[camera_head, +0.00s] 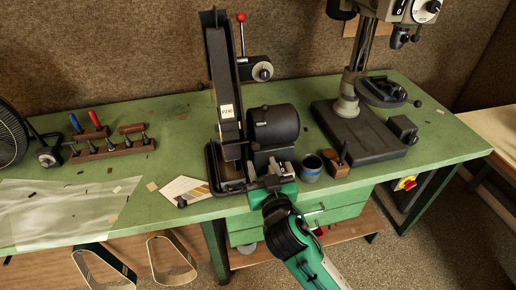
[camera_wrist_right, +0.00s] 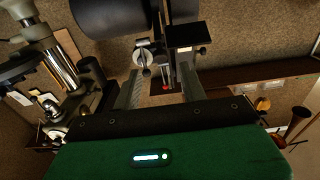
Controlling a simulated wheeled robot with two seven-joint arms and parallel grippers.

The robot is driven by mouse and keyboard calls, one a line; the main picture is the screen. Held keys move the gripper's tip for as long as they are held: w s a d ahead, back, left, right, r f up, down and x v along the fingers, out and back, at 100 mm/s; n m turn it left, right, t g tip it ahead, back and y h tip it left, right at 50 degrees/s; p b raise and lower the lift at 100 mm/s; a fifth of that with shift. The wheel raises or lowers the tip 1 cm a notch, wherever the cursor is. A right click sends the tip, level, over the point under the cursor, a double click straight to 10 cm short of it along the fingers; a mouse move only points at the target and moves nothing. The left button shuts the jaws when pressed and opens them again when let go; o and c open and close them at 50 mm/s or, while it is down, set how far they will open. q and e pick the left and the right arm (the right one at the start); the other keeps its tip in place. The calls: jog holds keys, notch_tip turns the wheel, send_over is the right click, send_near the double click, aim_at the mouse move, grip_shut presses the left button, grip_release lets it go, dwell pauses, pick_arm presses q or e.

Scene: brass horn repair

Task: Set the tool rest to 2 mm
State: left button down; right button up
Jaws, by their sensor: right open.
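The belt grinder (camera_head: 227,110) stands on the green bench with its belt arm upright and a P240 label on it. A small dark plate that looks like its tool rest (camera_head: 232,151) sits low in front of the belt. In the right wrist view a black plate (camera_wrist_right: 187,36) shows beyond my fingers; I cannot tell for sure if it is the rest. My right gripper (camera_head: 279,169) is open, just in front of the grinder's motor housing, its fingers apart with nothing between them in the wrist view (camera_wrist_right: 161,88). The 2 mm gap is too small to judge. My left gripper is out of view.
A blue-grey cup (camera_head: 311,168) and a wooden block with a handle (camera_head: 337,163) stand close right of the gripper. The drill press (camera_head: 362,125) is farther right. A card (camera_head: 186,189) lies left of the grinder, and a tool rack (camera_head: 108,146) stands farther left.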

aim_at(256, 150)
jog(key=w, duration=0.2)
jog(key=w+a+p, duration=0.1)
jog(key=w, duration=0.2)
jog(key=shift+w, duration=0.1)
grip_shut()
jog(key=shift+w+a+f+b, duration=0.15)
jog(key=shift+w+f+b, duration=0.4)
jog(key=shift+w+b, duration=0.2)
jog(key=shift+r, duration=0.1)
